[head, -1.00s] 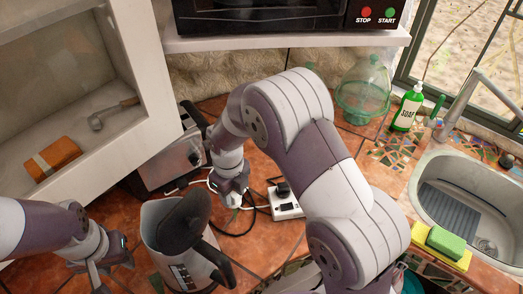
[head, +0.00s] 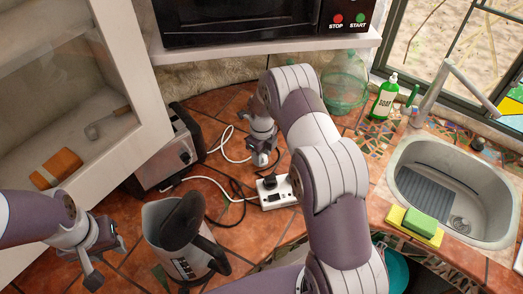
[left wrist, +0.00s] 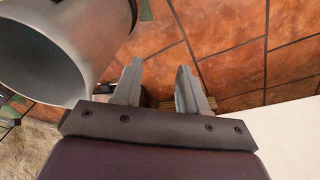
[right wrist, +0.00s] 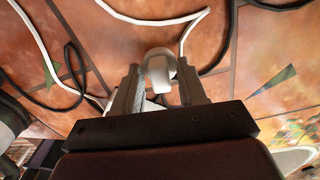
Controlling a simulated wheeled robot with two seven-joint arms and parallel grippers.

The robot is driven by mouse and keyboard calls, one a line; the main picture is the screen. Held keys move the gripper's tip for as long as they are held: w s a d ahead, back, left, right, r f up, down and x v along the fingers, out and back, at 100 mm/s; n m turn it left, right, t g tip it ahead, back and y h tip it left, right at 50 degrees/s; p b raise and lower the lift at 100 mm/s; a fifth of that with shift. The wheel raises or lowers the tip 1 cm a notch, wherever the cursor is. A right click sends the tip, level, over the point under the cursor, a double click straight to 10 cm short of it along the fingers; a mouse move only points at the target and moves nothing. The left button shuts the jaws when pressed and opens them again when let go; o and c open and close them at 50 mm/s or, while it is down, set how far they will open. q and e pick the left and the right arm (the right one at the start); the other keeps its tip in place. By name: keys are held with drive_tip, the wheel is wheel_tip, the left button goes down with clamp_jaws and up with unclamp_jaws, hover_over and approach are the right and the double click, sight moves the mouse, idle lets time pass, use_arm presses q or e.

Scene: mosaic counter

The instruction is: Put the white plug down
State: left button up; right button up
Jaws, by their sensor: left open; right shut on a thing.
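The white plug (right wrist: 160,70) is between the fingers of my right gripper (right wrist: 158,88), which is shut on it above the tiled counter. A white cord (head: 228,150) loops on the counter to the left of this gripper. My left gripper (head: 104,262) is open and empty, left of the kettle; its spread fingers show in the left wrist view (left wrist: 160,88).
A kettle (head: 168,222) stands at the front, close to my left gripper. A toaster (head: 170,160) stands behind it. A black plug (head: 270,182) sits on the power strip, with a black cord beside it. The sink (head: 455,190) and soap bottle (head: 384,98) are at the right.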

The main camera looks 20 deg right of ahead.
drive_tip(key=shift+w+f, duration=0.15)
drive_tip(key=o, duration=0.6)
drive_tip(key=shift+f, duration=0.1)
drive_tip(key=o, duration=0.5)
drive_tip(key=shift+c, duration=0.2)
